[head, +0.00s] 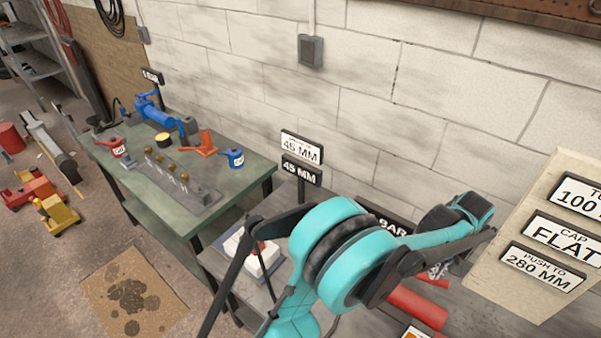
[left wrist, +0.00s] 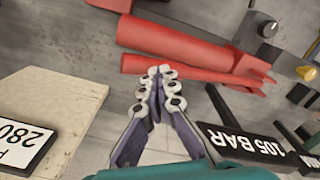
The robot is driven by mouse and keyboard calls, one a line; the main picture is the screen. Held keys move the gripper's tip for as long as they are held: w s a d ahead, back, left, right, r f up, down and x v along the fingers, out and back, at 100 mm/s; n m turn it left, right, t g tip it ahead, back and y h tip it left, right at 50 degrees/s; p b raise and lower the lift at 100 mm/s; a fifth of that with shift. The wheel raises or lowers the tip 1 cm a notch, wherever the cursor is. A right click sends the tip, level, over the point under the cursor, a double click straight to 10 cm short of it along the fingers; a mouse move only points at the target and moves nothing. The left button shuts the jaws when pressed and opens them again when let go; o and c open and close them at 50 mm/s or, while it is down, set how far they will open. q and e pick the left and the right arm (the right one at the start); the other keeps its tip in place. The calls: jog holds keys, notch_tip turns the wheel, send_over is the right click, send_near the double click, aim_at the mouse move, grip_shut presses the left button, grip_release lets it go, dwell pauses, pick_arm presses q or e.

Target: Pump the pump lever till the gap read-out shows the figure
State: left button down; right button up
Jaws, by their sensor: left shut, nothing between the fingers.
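A black read-out (head: 301,171) on a post at the bench shows 45 MM. The white card (head: 301,148) above it shows a blurred figure, 45 or 46 MM. In the left wrist view, a thin red bar, likely the pump lever (left wrist: 205,83), lies beside the thick red pump cylinder (left wrist: 180,45). The cylinder (head: 417,308) also shows low in the head view. My left gripper (left wrist: 161,74) is shut and empty, its tips at the thin bar; contact cannot be told. In the head view my left arm hides most of the pump. My right gripper is out of view.
A black sign (left wrist: 240,139) reads 105 BAR upside down in the left wrist view. A pale board (head: 512,262) with labels, one reading PUSH TO 280 MM, stands at right. A green table (head: 207,215) with blue and red tools stands at left. The wall is behind.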

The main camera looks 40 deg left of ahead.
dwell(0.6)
pick_arm(q)
notch_tip(320, 180, down, 9)
jog(key=b, duration=0.6)
jog(key=shift+r+p, duration=0.3)
jog(key=shift+r, duration=0.25)
notch_tip(320, 180, up, 8)
jog(key=p, duration=0.5)
jog(key=shift+f, duration=0.15)
dwell(1.7)
dwell(0.8)
